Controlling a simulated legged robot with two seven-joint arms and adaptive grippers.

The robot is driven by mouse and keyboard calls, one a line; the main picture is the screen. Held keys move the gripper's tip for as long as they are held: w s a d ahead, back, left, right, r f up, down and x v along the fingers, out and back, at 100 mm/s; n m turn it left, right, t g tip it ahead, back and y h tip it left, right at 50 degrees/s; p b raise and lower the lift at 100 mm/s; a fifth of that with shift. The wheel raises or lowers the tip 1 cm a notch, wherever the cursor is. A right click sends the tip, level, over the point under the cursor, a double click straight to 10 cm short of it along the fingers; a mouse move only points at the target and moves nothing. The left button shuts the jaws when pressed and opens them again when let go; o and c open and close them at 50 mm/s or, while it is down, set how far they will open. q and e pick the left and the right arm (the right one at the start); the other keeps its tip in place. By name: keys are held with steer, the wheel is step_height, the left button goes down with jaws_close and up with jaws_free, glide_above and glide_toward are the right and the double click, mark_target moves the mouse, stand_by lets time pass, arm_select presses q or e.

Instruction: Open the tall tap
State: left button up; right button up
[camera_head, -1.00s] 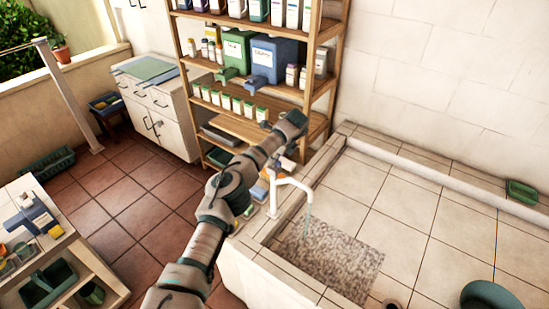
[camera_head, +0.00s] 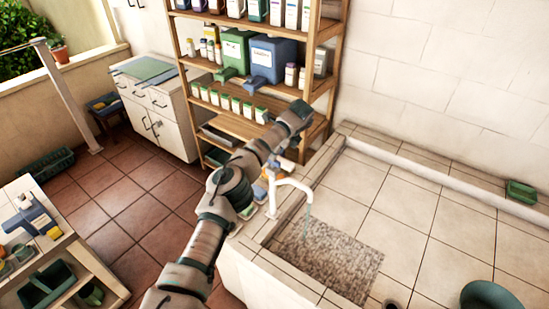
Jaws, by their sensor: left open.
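The tall tap (camera_head: 288,184) is white and stands on the near left rim of the tiled basin, its spout bent over the basin. A thin pale blue-green streak (camera_head: 309,212) hangs straight down from the spout and looks like running water. My left arm reaches up from the bottom, and its far end bends down behind the tap. My left gripper (camera_head: 274,170) is open close to the top of the tap, partly hidden by my arm. I cannot tell whether it touches the tap or its handle. My right gripper is out of view.
The tiled basin (camera_head: 400,235) has a speckled patch under the spout, a drain and a teal bowl (camera_head: 490,297). A green dish (camera_head: 521,192) sits on the far ledge. A wooden shelf (camera_head: 240,125) with bottles stands behind my arm. A low shelf unit is at lower left.

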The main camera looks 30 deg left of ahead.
arm_select(q)
steer(key=v, duration=0.7)
steer(key=shift+d+r, duration=0.3)
steer(key=shift+w+a, duration=0.1)
